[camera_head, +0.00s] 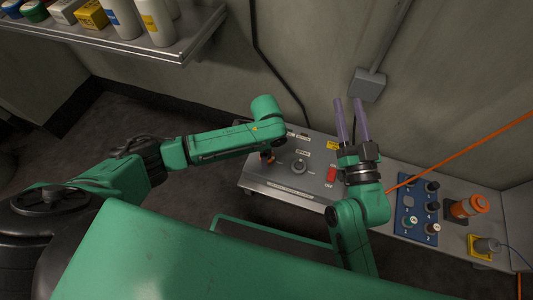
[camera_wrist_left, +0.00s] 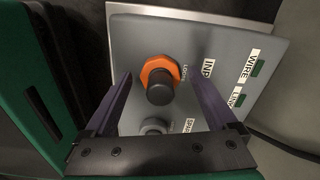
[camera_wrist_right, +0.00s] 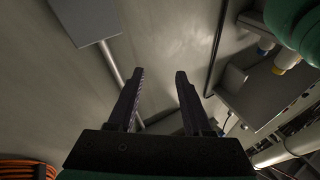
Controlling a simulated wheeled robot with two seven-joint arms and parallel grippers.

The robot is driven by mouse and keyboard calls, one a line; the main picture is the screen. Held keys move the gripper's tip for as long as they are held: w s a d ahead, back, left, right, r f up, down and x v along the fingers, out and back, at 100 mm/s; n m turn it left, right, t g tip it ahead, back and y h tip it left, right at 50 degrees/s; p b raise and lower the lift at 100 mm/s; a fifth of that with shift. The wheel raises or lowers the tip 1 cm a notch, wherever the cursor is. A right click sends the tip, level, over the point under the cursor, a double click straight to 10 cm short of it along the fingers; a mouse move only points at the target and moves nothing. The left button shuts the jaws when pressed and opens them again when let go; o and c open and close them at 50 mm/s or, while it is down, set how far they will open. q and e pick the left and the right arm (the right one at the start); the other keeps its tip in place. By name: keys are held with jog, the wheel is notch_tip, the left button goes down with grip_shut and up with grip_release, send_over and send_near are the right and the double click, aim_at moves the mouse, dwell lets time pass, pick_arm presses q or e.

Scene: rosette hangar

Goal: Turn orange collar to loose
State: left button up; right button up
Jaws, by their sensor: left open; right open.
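The orange collar (camera_wrist_left: 153,66) is an orange ring around a dark knob (camera_wrist_left: 161,88) on the grey panel in the left wrist view. Lettering beside it is partly readable. In the head view only a bit of the orange collar (camera_head: 267,155) shows beside my left arm's end. My left gripper (camera_wrist_left: 159,74) is open, its fingertips appearing on either side of the collar; I cannot tell whether they touch it. In the head view my left fingers are hidden under the wrist. My right gripper (camera_head: 348,101) is open and empty, pointing up toward the wall.
The panel also carries a round grey dial (camera_head: 299,167) and a red switch (camera_head: 331,174). A blue button plate (camera_head: 407,205) and an orange cylinder (camera_head: 466,207) stand to the right. An orange cable (camera_head: 460,152) crosses there. A loaded shelf (camera_head: 128,53) hangs upper left.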

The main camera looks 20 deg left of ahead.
pick_arm(q)
jog(key=shift+f, duration=0.1)
jog(key=c, duration=1.4)
jog(key=shift+o, duration=0.2)
pick_arm(e)
jog(key=shift+w+d+r+t, duration=0.15)
jog(key=shift+r+t, duration=0.25)
jog(key=shift+r, duration=0.35)
